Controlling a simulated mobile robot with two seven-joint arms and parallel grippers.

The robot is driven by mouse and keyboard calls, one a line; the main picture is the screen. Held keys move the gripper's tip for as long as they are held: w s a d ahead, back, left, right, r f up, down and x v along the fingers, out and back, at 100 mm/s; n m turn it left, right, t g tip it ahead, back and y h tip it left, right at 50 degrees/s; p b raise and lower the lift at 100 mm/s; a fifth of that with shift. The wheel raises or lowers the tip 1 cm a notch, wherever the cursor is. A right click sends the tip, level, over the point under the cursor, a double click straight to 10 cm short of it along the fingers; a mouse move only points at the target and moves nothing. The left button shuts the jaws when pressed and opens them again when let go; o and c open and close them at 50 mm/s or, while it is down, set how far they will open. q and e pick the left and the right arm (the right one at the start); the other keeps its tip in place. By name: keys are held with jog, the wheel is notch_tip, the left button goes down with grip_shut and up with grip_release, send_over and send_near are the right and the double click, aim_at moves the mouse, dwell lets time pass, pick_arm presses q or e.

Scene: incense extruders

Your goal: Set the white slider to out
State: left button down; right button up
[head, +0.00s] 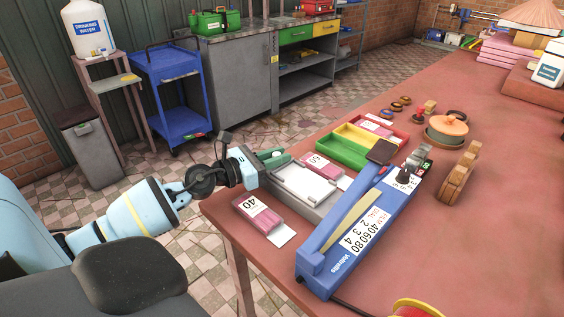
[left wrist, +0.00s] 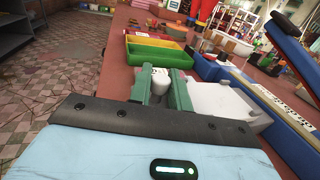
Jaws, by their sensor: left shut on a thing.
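The white slider (left wrist: 160,80) shows in the left wrist view as a small rounded white piece between my green fingers. My left gripper (head: 270,157) is at the table's left edge in the head view, beside a white and grey tray-like unit (head: 305,184). In the left wrist view my left gripper (left wrist: 162,88) is shut on the white slider, with a finger on each side. The unit (left wrist: 222,103) lies just right of the fingers there. The slider is hidden in the head view, and no out marking is readable. My right gripper is not in view.
A blue sealer (head: 345,235) lies right of the unit. Yellow, green and red bins (head: 345,152) stand behind it. A pink pack marked 40 (head: 257,214) lies in front, near the table edge. The red table's right side (head: 480,240) is mostly clear.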

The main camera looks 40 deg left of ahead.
pick_arm(q)
jog(key=c, duration=1.4)
grip_release()
jog(key=shift+a, duration=0.3)
jog(key=shift+o, duration=0.2)
jog(key=shift+s+a+f, duration=0.1)
jog(key=shift+s+a, duration=0.05)
jog(key=shift+s, duration=0.4)
jog(key=b+v, duration=0.1)
jog(key=v, duration=0.4)
jog(key=shift+b, duration=0.4)
jog(key=shift+v, duration=0.85)
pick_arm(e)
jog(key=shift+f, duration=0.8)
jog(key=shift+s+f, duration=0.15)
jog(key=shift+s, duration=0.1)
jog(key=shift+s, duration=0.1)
